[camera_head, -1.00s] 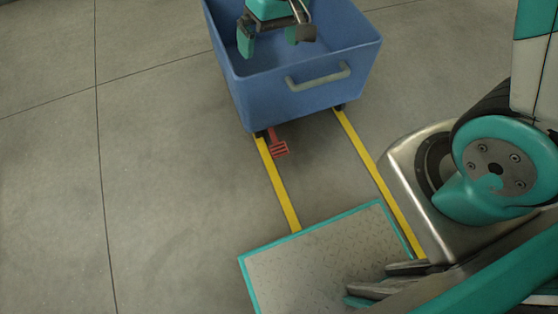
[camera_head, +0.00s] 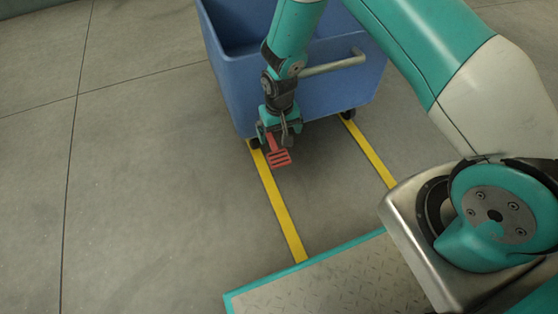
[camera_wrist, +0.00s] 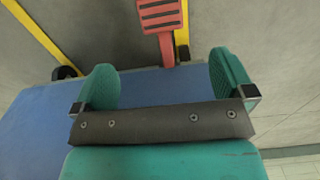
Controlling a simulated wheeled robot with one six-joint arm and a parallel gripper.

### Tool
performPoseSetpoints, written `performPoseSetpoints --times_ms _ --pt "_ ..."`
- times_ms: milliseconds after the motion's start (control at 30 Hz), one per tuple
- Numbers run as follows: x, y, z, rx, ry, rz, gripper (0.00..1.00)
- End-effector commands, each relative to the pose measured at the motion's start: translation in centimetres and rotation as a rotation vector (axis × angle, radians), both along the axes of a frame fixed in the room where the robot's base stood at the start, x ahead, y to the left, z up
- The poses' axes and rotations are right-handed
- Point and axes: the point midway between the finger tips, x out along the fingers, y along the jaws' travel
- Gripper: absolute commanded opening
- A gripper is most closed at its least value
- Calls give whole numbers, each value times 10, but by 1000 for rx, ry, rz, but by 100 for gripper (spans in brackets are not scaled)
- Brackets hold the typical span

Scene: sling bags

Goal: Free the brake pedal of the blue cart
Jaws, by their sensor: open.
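The blue cart (camera_head: 318,100) stands on the floor at the top of the head view, its grey handle (camera_head: 335,64) facing me. Its red brake pedal (camera_head: 278,157) sticks out low from the cart's near left corner, just above the left yellow line. In the wrist view the pedal (camera_wrist: 161,14) is at the top, beyond the fingertips and roughly between them. My gripper (camera_head: 275,134) points down in front of the cart, right by the pedal. It is open and empty; its two green fingers (camera_wrist: 164,75) are wide apart. The pedal's stem is partly hidden by my gripper.
Two yellow floor lines (camera_head: 280,210) run from under the cart toward me. Black wheels (camera_head: 348,114) show at its lower corners. A grey tread plate with a green edge (camera_head: 330,285) is at the bottom. The grey floor to the left is clear.

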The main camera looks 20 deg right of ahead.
Motion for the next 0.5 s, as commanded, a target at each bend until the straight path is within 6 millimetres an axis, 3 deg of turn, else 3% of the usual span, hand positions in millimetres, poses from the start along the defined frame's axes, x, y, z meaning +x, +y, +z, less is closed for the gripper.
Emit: performPoseSetpoints --times_ms 33,200,500 --pt "-1 0 -20 0 2 0 100" --pt "0 0 -59 0 2 0 100" --pt "0 0 -116 0 2 1 100"
